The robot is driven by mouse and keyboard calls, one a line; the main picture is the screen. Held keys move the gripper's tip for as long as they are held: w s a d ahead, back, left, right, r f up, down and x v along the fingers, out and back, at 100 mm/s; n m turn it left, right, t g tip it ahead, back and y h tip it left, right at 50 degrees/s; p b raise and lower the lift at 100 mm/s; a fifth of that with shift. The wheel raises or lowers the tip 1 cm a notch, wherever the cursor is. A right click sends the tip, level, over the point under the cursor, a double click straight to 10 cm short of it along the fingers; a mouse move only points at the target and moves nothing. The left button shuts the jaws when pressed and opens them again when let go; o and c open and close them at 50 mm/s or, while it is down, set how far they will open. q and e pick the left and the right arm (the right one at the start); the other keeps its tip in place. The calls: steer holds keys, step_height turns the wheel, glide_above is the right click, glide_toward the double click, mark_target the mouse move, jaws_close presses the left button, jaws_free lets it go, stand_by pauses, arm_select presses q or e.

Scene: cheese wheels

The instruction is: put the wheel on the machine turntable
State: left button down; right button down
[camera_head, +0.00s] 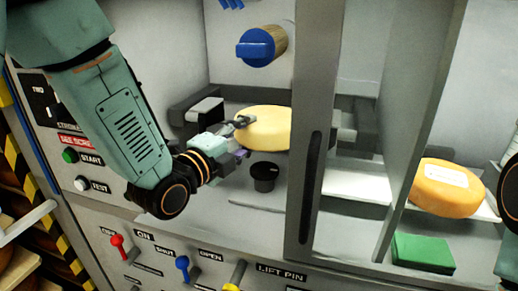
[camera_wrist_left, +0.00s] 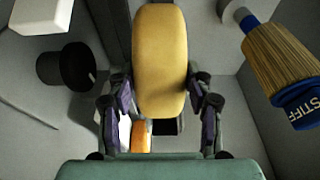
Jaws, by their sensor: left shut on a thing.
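The pale yellow cheese wheel (camera_head: 264,129) is held inside the machine bay in the head view, its right side cut off by the grey door post. My left gripper (camera_head: 241,138) is shut on the wheel's left side. In the left wrist view the wheel (camera_wrist_left: 160,50) stands edge-on between the two fingers of the left gripper (camera_wrist_left: 163,100). A short black round post (camera_head: 264,176) stands on the bay floor below and in front of the wheel; it also shows in the left wrist view (camera_wrist_left: 66,66). I cannot clearly make out the turntable. My right gripper is out of view.
A blue-ended brush (camera_head: 262,47) marked STIFF (camera_wrist_left: 278,62) sticks out above the wheel. The grey door post (camera_head: 312,165) stands close on the right. Beyond it are an orange labelled wheel (camera_head: 446,190) and a green block (camera_head: 422,252). Switches line the front panel (camera_head: 165,250).

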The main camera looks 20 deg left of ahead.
arm_select(q)
steer(key=f, duration=0.5)
steer(key=f+b, duration=0.1)
steer(key=f, duration=0.1)
steer(key=shift+s+a+f, duration=0.15)
steer(key=shift+a+f, duration=0.05)
steer(key=shift+a, duration=0.05)
steer(key=shift+s+a+f, duration=0.15)
steer(key=shift+s+a, duration=0.05)
steer(key=shift+a, duration=0.1)
steer(key=shift+d, duration=0.3)
steer(key=c, duration=1)
jaws_free()
steer(key=shift+f, duration=0.3)
steer(key=o, duration=0.4)
steer(key=shift+s+a+r, duration=0.15)
steer(key=shift+s+a, duration=0.05)
steer(key=shift+o, duration=0.2)
steer(key=shift+d, duration=0.1)
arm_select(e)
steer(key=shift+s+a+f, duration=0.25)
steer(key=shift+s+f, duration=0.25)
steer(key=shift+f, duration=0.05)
